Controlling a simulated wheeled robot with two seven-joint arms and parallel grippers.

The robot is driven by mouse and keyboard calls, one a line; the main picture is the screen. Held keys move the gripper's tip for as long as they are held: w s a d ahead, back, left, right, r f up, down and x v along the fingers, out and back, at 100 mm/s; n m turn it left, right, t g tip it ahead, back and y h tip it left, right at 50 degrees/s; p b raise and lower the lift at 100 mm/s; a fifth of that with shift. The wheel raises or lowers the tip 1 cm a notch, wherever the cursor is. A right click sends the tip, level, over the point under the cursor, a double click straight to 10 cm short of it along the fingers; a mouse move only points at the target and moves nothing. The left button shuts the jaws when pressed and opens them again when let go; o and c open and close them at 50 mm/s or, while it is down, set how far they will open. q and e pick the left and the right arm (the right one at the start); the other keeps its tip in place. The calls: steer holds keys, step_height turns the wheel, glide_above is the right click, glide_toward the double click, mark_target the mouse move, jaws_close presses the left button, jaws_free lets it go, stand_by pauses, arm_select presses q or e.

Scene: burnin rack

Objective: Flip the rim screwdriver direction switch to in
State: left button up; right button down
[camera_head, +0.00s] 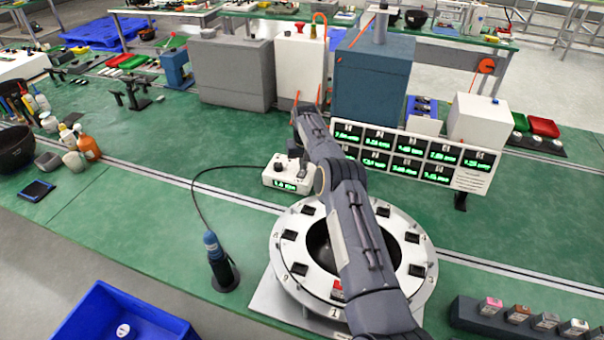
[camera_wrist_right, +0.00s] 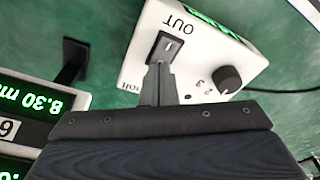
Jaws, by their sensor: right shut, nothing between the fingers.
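The white screwdriver controller box (camera_head: 284,184) stands on the green bench, with a green lit display and a black cable. In the right wrist view the box (camera_wrist_right: 205,75) shows a black rocker switch (camera_wrist_right: 166,47) beside the word OUT, and a black knob (camera_wrist_right: 230,79). My right gripper (camera_wrist_right: 160,68) is shut and empty, its fingertips at the near end of the switch. I cannot tell whether they touch it. The fingers hide part of the box face. The screwdriver (camera_head: 213,247), with a blue body, stands upright in a black holder. My left gripper is not in view.
A round white ring fixture (camera_head: 288,262) lies under my right arm. Panels of green displays (camera_head: 410,155) stand to the right of the box. A blue bin (camera_head: 100,318) is at the lower left.

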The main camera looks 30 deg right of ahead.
steer(key=shift+f, duration=0.3)
steer(key=shift+r+p, duration=1.2)
steer(key=shift+r, duration=2.35)
steer(key=shift+r, duration=0.1)
